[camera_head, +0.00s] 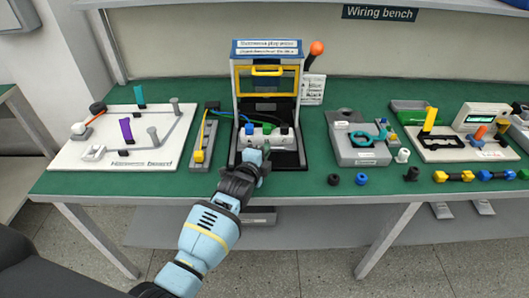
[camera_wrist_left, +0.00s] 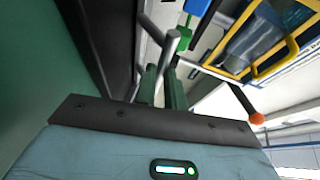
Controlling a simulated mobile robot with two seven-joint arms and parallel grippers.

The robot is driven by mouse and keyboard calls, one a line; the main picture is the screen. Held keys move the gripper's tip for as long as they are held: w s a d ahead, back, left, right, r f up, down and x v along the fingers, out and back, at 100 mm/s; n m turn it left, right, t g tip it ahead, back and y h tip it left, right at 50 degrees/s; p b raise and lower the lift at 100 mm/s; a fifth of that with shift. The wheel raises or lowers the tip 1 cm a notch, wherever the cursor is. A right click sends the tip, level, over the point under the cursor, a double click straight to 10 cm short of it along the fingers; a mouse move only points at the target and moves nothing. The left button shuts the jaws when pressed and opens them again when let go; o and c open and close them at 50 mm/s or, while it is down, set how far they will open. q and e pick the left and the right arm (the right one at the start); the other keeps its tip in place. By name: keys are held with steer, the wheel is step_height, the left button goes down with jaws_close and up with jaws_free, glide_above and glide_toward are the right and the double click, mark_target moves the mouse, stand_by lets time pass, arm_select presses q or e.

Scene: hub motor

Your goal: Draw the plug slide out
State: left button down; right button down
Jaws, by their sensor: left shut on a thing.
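The plug slide (camera_head: 268,137) is a pale block with blue, green and dark plugs on it. It sits low inside the black-framed fixture (camera_head: 236,106) in the middle of the bench. My left gripper (camera_head: 258,160) is at the front of the slide, and its wrist hides part of the slide's front. In the left wrist view the gripper (camera_wrist_left: 163,88) is shut on the slide's grey bar handle (camera_wrist_left: 170,48). Blue and green plugs (camera_wrist_left: 176,43) show just beyond the handle. My right gripper is not in view.
The fixture's yellow-framed guard (camera_head: 267,71) stands raised above the slide. A narrow grey tray (camera_head: 203,150) stands close on the left, and a grey housing (camera_head: 357,148) stands to the right. The harness board (camera_head: 75,150) lies farther left. Space in front of the bench is free.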

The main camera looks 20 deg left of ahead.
arm_select(q)
steer(key=c, duration=1.5)
jaws_free()
